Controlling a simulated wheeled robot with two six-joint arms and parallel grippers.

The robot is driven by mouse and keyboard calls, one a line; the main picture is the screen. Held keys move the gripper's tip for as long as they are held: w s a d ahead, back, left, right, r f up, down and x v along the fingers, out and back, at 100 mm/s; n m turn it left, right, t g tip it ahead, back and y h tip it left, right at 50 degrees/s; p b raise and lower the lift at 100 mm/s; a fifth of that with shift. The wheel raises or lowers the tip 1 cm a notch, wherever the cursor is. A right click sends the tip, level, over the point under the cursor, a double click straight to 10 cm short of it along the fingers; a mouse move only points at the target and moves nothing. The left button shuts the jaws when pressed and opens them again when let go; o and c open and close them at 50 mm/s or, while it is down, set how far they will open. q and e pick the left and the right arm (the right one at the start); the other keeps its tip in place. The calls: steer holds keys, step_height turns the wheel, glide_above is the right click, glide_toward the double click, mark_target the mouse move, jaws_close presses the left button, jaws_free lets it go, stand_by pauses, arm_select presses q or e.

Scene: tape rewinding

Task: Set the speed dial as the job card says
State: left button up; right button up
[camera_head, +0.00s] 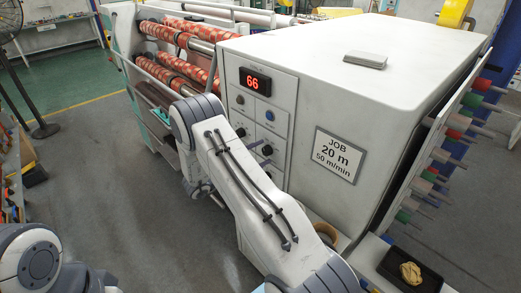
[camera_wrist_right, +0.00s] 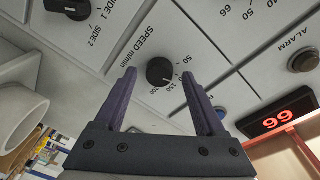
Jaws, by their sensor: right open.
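The speed dial (camera_wrist_right: 160,71) is a small black knob on the machine's pale front panel, with a printed scale beside it. In the right wrist view it lies between the fingertips of my right gripper (camera_wrist_right: 159,76), which is open with one finger on either side. I see no finger closed on the knob. Its exact setting is hard to read. In the head view the speed dial (camera_head: 267,150) shows just beyond my right arm, which hides part of the panel. The job card (camera_head: 340,155) reads "JOB 20 m 50 m/min". My left gripper is out of view.
A red display (camera_head: 255,80) reads 66. Another black knob (camera_head: 240,131) and a blue button (camera_head: 269,115) are close by. In the wrist view the side selector (camera_wrist_right: 67,6) and alarm button (camera_wrist_right: 303,61) flank the dial.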

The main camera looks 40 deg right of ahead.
steer(key=shift+d, duration=0.2)
jaws_close()
steer(key=shift+f, duration=0.1)
